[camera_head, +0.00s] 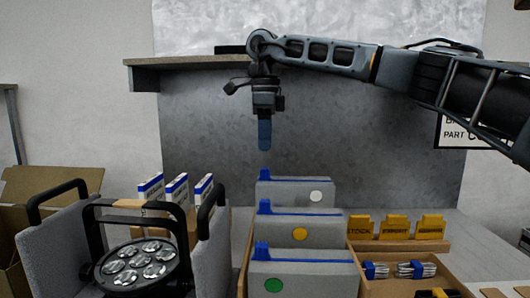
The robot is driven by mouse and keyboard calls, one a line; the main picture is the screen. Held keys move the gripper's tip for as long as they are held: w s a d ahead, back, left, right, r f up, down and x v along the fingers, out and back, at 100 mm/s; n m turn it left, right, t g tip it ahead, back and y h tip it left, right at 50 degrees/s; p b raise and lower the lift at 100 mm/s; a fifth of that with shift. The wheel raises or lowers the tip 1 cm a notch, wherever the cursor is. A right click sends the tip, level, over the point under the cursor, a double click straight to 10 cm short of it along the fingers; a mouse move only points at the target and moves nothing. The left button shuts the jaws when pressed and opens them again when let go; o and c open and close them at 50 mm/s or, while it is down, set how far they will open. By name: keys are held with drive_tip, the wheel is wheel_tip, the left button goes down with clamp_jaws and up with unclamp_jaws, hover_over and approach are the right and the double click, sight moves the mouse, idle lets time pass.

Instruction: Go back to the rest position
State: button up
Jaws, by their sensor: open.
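My gripper (264,135) hangs from my arm at the upper middle, pointing down. Its blue fingers are seen edge-on, and nothing shows between or below them. It is in the air above and slightly behind the rearmost grey case, clear of it. Three grey cases with blue clips stand in a row below: one with a white dot (280,197), one with a yellow dot (325,233) and one with a green dot (315,279).
A black par can (140,262) stands between grey padded panels at lower left, with white-blue boxes (177,190) behind. A shelf (180,75) runs behind my gripper.

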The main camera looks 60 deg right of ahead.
drive_tip(key=shift+r, duration=0.5)
